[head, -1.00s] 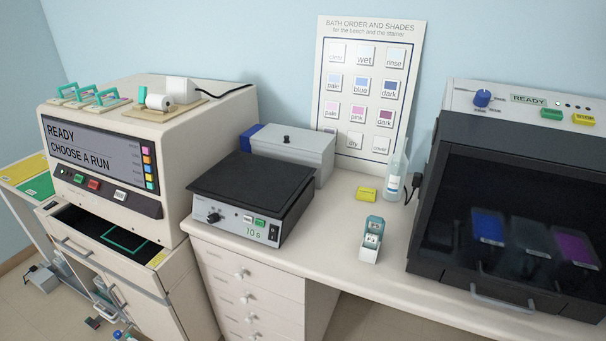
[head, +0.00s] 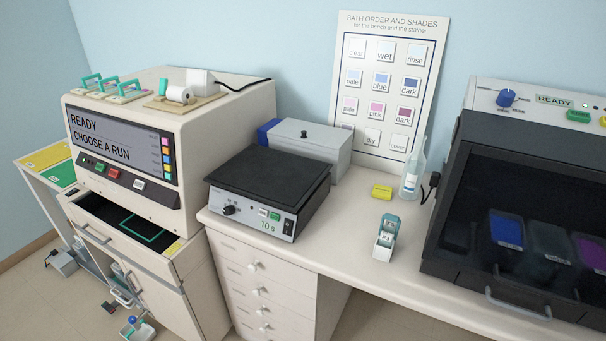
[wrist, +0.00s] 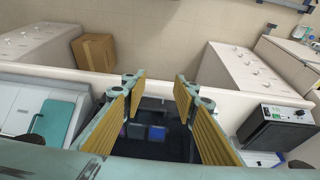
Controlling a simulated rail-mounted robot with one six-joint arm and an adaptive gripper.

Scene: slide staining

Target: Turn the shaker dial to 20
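The shaker (head: 270,176) is a low box with a flat black top, standing on the bench in the middle of the head view. My gripper (wrist: 160,84) shows only in the wrist view. Its two yellow-padded fingers are wide apart with nothing between them, and the shaker lies well to their right.
A dark-fronted machine (head: 520,165) with blue and purple containers stands at the right. A large machine (head: 170,105) reading READY, CHOOSE A RUN stands at the left. A grey box (head: 310,148) is behind the shaker.

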